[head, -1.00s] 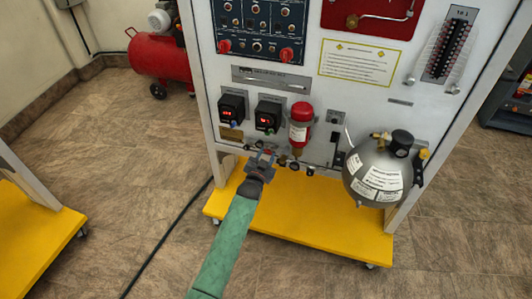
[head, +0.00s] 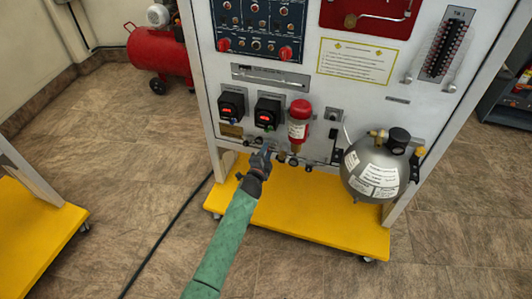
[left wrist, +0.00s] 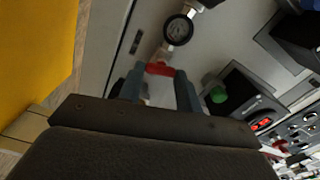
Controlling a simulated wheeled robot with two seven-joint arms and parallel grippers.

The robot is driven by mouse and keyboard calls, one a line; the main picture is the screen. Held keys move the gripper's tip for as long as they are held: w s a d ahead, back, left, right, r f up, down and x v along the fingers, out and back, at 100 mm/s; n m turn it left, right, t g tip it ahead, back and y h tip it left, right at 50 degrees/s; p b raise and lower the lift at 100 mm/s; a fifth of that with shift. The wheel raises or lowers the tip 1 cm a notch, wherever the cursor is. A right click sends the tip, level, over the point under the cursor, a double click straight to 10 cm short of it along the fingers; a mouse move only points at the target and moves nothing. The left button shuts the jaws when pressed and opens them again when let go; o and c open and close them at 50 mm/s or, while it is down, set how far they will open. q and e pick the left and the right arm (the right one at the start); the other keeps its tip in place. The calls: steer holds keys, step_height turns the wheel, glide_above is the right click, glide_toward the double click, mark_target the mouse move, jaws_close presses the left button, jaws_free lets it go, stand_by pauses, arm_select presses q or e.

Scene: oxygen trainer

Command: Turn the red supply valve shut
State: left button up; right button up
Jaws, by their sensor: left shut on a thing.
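The red supply valve (left wrist: 160,69) shows in the left wrist view as a small red handle between the two fingertips of my left gripper (left wrist: 160,78). The fingers are shut on it, one on each side. In the head view my left gripper (head: 266,150) is at the lower edge of the white trainer panel (head: 228,75), below the two black units with red displays. There the gripper hides the valve handle. My right gripper is in neither view.
A red-topped cylinder (head: 299,122) is just right of the gripper, with small fittings below it. A grey tank (head: 370,175) hangs farther right. A yellow base (head: 300,217) lies below. A round black gauge (left wrist: 178,29) is near the fingers.

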arm_select(q)
steer(key=shift+f+m, duration=0.15)
steer(key=shift+m, duration=1.45)
steer(key=o, duration=1)
steer(key=shift+s, duration=0.15)
steer(key=v, duration=0.7)
steer(key=shift+s, duration=0.25)
